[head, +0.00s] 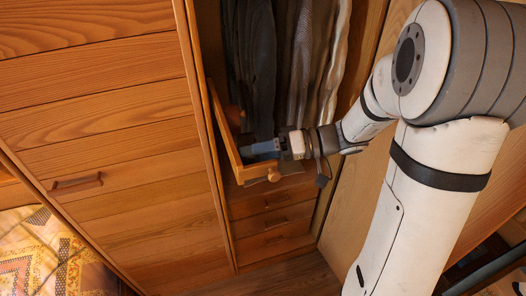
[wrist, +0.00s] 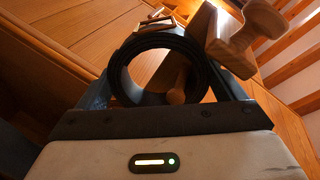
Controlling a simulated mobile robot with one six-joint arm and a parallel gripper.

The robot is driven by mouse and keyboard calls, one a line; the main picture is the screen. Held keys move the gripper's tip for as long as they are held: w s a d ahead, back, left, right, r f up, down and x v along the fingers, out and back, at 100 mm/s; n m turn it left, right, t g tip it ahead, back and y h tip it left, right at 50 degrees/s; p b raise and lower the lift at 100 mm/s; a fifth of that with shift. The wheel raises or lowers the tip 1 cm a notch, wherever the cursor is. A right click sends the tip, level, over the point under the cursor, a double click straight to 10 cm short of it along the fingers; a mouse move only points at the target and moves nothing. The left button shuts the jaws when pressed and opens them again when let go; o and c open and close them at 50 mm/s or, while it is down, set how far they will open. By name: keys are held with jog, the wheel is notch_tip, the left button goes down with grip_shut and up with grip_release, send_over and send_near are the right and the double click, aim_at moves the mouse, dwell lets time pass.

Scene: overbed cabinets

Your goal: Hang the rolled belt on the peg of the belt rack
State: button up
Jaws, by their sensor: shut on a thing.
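The rolled belt is a black ring (wrist: 116,76) in the wrist view. My gripper (wrist: 165,84) is shut on it, with the blue-grey fingers on either side. In the head view my gripper (head: 262,150) is inside the wardrobe opening, beside a wooden piece that looks like the belt rack (head: 226,135); the belt cannot be made out there. A rounded wooden peg (wrist: 178,90) shows through the ring's hole; I cannot tell whether it is inside the ring or beyond it. Another wooden peg (wrist: 245,38) stands right of the ring, and a wooden knob (head: 274,175) shows below my gripper.
Dark and grey clothes (head: 290,60) hang just behind my gripper. Drawers (head: 270,222) lie below it. A closed wooden front (head: 110,130) is at left, and a patterned bedspread (head: 40,255) at lower left.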

jog(key=o, duration=0.8)
